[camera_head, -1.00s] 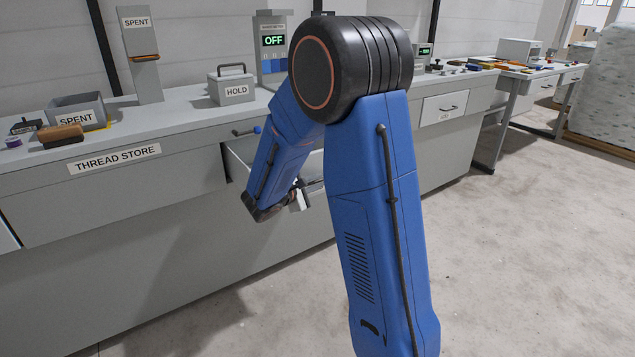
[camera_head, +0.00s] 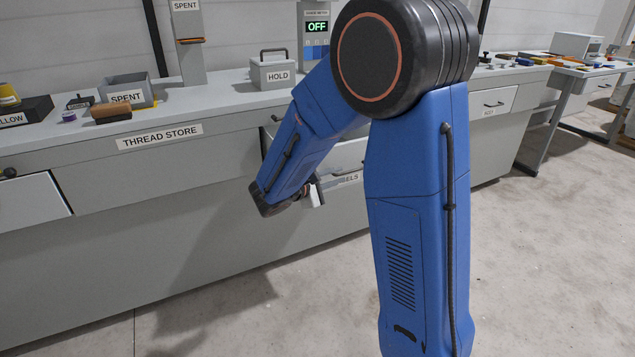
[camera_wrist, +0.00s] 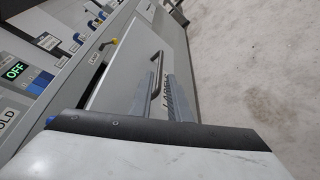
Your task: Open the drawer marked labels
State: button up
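The labels drawer (camera_head: 349,179) stands pulled out from the bench front in the head view, partly hidden behind my arm. Its pale interior shows above the front. Only the end of its label can be read there. In the wrist view the word LABELS (camera_wrist: 172,106) reads along the drawer front, and the dark bar handle (camera_wrist: 156,76) shows in front of it. My gripper (camera_wrist: 160,92) is at the handle, its two fingers apart with the bar appearing between them. I cannot tell whether they touch it. In the head view my gripper (camera_head: 314,194) is small and partly hidden.
The bench bears a HOLD box (camera_head: 273,73), a SPENT bin (camera_head: 126,95), a brown block (camera_head: 111,114) and a meter reading OFF (camera_head: 316,28). Another drawer (camera_head: 32,208) stands out at the left edge. The floor (camera_head: 560,250) at right is clear.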

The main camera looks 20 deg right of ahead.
jog(key=v, duration=0.8)
jog(key=shift+a, duration=0.2)
jog(key=shift+s+d, duration=0.1)
jog(key=shift+s, duration=0.05)
jog(key=s+d+m+g+y, duration=0.2)
jog(key=s+d+m+y, duration=0.1)
jog(key=s, duration=0.6)
jog(key=s+d+m+g+y, duration=0.2)
jog(key=s+m+g+y, duration=0.1)
jog(key=s, duration=0.6)
jog(key=s+a+r+m+t+y, duration=0.1)
jog(key=s+a+m+t+y, duration=0.3)
jog(key=s+a+y, duration=0.4)
jog(key=shift+s+a+m, duration=0.3)
jog(key=shift+s+m, duration=0.1)
jog(key=shift+s, duration=1.65)
